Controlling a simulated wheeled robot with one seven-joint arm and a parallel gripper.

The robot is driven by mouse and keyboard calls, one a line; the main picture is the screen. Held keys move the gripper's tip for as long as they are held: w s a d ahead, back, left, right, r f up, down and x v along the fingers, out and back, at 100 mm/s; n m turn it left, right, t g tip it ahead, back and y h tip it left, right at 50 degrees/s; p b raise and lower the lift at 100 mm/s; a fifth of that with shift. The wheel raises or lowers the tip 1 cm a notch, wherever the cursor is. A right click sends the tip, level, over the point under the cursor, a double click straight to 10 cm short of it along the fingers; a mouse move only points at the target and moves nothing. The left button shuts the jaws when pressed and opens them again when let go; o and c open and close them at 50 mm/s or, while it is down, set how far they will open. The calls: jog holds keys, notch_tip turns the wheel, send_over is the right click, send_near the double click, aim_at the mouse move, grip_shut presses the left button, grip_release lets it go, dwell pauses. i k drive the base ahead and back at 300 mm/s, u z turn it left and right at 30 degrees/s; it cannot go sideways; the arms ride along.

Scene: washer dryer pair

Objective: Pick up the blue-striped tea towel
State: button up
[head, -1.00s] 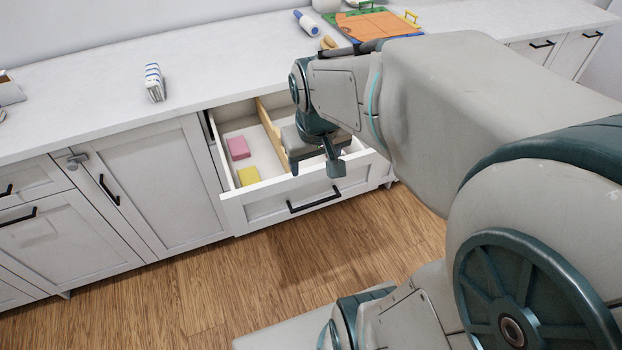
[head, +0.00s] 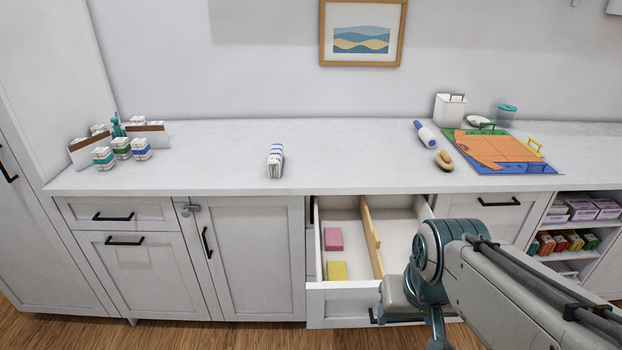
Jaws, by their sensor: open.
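The blue-striped tea towel (head: 275,161) is a small folded white bundle with blue stripes. It sits on the white countertop (head: 220,160), left of the open drawer and near the counter's middle depth. My gripper (head: 436,338) is low at the bottom of the head view, in front of the drawer's right part and well right of and below the towel. It is open and apart from the towel. Its fingertips are partly cut off or hidden by my arm.
The open drawer (head: 342,300) juts out, with a pink block (head: 333,239), a yellow block (head: 337,271) and a wooden divider (head: 371,238). Striped rolls (head: 103,157) stand at left. Counter around the towel is clear.

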aim_at(275, 162)
jog(key=u, duration=1.3)
jog(key=i, duration=1.9)
jog(key=z, duration=1.6)
